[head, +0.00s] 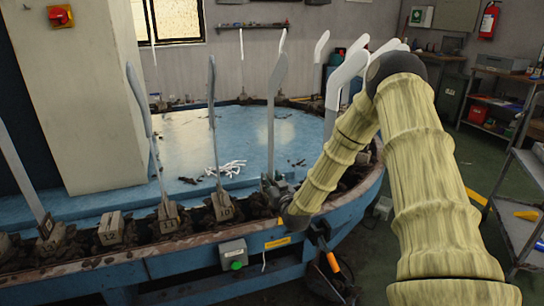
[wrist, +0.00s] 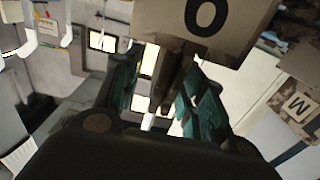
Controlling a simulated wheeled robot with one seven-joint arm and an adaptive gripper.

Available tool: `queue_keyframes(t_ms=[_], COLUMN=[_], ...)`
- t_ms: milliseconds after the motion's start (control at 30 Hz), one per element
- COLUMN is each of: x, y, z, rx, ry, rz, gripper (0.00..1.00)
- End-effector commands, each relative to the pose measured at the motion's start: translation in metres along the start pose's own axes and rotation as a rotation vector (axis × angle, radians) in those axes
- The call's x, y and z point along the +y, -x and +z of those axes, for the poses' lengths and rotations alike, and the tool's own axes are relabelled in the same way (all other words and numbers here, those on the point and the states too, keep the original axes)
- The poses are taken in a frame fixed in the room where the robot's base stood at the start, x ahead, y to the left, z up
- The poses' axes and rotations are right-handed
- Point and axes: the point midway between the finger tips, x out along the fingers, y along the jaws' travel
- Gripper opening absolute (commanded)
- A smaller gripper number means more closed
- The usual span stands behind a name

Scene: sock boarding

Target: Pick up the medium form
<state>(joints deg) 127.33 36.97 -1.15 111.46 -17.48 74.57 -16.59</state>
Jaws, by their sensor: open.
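Several pale, flat foot-shaped forms stand upright around the blue round table. One grey form (head: 271,110) rises right by my gripper (head: 276,190) in the head view; I cannot tell whether they touch. I cannot tell which form is the medium one. A brown block marked "0" or "O" (wrist: 212,18) is at the top.
The blue table (head: 180,140) has a rim with numbered blocks, such as one marked "10" (head: 222,206), and dark clumps. White strips (head: 226,168) lie on it. A green-button box (head: 233,254) hangs on the front. A grey shelf cart (head: 520,215) stands at right.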

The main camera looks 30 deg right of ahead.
Motion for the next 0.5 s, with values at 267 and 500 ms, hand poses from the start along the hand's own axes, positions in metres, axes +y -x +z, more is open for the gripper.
queue_keyframes(t_ms=[267, 500], x=[-0.0002, -0.0003], y=[0.0003, 0.0001], z=[-0.0002, -0.0009], rx=[0.0, 0.001], ry=[0.0, 0.0], rz=[0.0, -0.001], gripper=[0.13, 0.0])
